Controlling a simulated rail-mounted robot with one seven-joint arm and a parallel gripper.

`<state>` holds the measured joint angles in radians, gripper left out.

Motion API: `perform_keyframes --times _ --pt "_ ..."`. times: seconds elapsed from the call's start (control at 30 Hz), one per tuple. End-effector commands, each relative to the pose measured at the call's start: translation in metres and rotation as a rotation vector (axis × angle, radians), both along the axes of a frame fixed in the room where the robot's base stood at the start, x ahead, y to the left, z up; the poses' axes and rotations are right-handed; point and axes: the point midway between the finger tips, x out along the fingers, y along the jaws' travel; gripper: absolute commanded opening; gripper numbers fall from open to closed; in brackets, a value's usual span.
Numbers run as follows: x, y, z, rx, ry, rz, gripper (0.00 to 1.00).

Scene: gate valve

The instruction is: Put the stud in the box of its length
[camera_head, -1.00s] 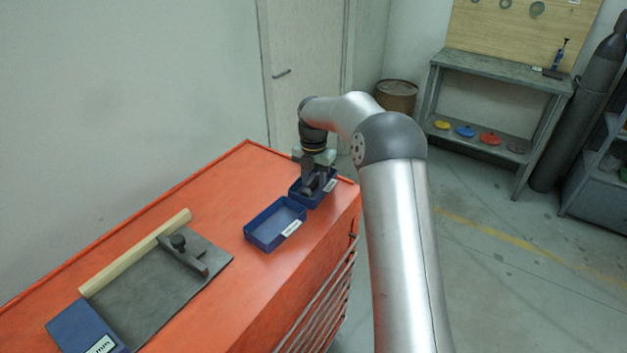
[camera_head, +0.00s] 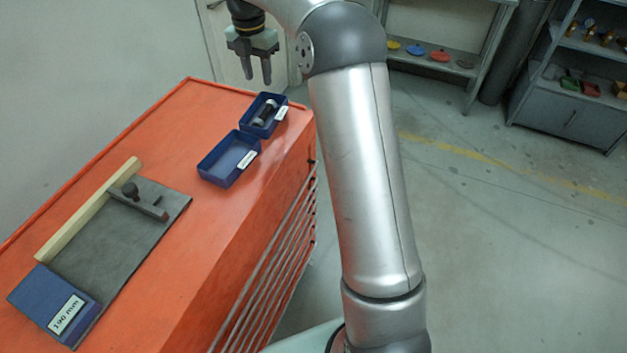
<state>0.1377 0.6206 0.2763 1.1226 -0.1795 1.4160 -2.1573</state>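The stud (camera_head: 265,111), a dark rod with a lighter end, lies in the far blue box (camera_head: 283,103) near the back right corner of the orange bench. The box's white label is too small to read. A second blue box (camera_head: 214,160), empty, stands just in front of it. A blue block or box (camera_head: 42,297) at the front left carries a label that reads 190 mm. My gripper (camera_head: 256,80) is open and empty, raised above and behind the far box, apart from the stud.
On the orange bench top (camera_head: 150,135), a grey mat (camera_head: 110,240) holds a dark gauge-like tool (camera_head: 140,202) beside a wooden strip (camera_head: 88,210). The bench's right edge is close to both boxes. A shelf with coloured discs (camera_head: 440,57) stands behind.

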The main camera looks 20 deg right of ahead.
Motion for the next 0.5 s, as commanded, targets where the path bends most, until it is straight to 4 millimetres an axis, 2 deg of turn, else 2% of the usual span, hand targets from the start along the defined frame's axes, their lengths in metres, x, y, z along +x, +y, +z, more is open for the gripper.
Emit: perform_keyframes --times 0.03,0.1,0.17,0.27,0.4,0.5 --pt "-0.021 0.005 0.011 -0.013 -0.011 -0.108 0.39" --pt "-0.057 0.009 0.019 -0.028 -0.026 -0.322 0.39" --pt "-0.093 0.009 0.022 -0.034 -0.043 -0.539 0.39" --pt "-0.158 0.007 0.019 -0.028 -0.072 -0.922 0.39" --pt "-0.254 -0.001 -0.002 0.009 -0.096 -1.460 0.39" --pt "-0.312 -0.005 -0.024 0.047 -0.094 -1.794 0.39"
